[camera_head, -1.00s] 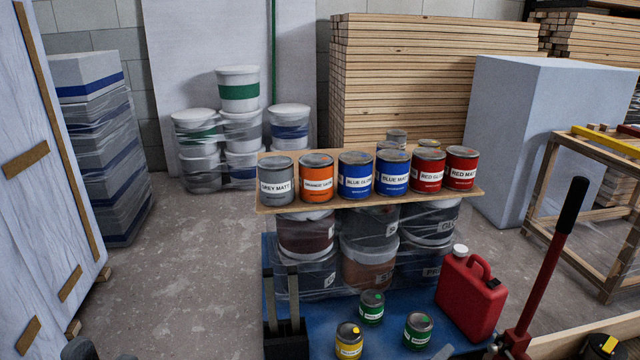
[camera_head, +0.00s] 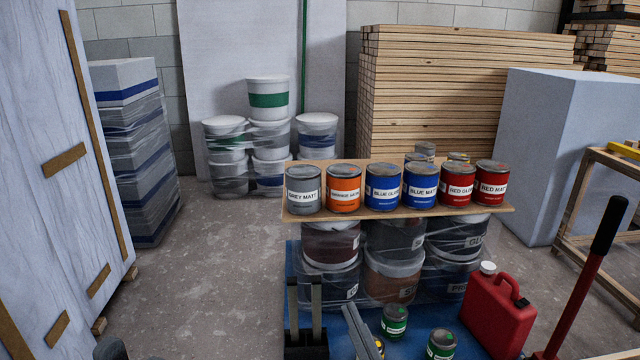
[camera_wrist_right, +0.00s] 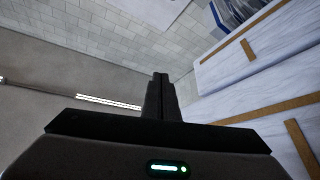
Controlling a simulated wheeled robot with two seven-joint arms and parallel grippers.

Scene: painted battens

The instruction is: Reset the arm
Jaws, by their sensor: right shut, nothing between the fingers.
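My right gripper (camera_head: 352,314) is shut and empty. It comes up from the bottom edge in the head view, tilted up and left, in front of the blue base under the wrapped tubs. In the right wrist view its dark fingers (camera_wrist_right: 160,95) are together, with only wall and white panels beyond. My left gripper (camera_head: 304,312) appears as two upright grey fingers, apart and empty, on a black body left of the right one. The rest of both arms is mostly out of view.
A plank with several paint cans (camera_head: 344,188) rests on wrapped tubs close ahead. Green-labelled cans (camera_head: 394,321) and a red jerrycan (camera_head: 497,312) stand near my right gripper. A red lever (camera_head: 585,285) rises at right. White panels (camera_head: 40,230) stand left; floor between is clear.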

